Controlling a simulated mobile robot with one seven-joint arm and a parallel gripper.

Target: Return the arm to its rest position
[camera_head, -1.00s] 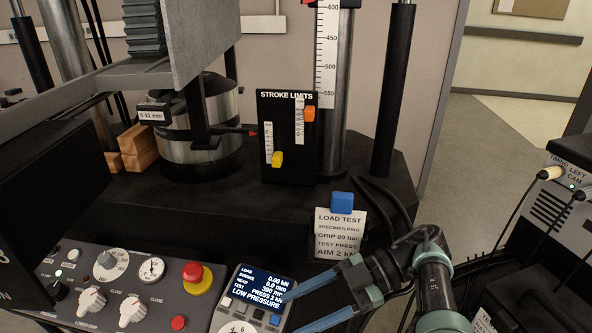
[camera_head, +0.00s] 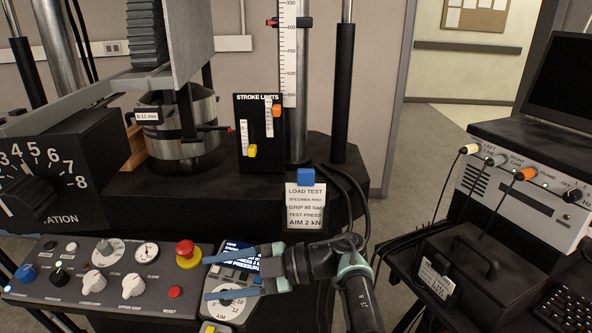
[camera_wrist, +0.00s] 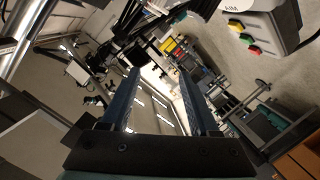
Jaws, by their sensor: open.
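My gripper (camera_head: 207,276) is in the lower middle of the head view, with its two blue fingers pointing left. The fingers are spread apart with nothing between them. They are in front of the pendant with the display and AIM dial (camera_head: 237,294) and hide part of it. My dark and teal arm runs from the gripper to the lower right. In the wrist view the two fingers (camera_wrist: 163,80) are parallel and apart, with the room seen tilted beyond them.
The control panel (camera_head: 60,292) with knobs and a red emergency button (camera_head: 187,254) lies left of the gripper. Behind stand the load test card (camera_head: 305,207) and the stroke limits plate (camera_head: 259,160). A cart with a camera box (camera_head: 530,185) and monitor is at the right.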

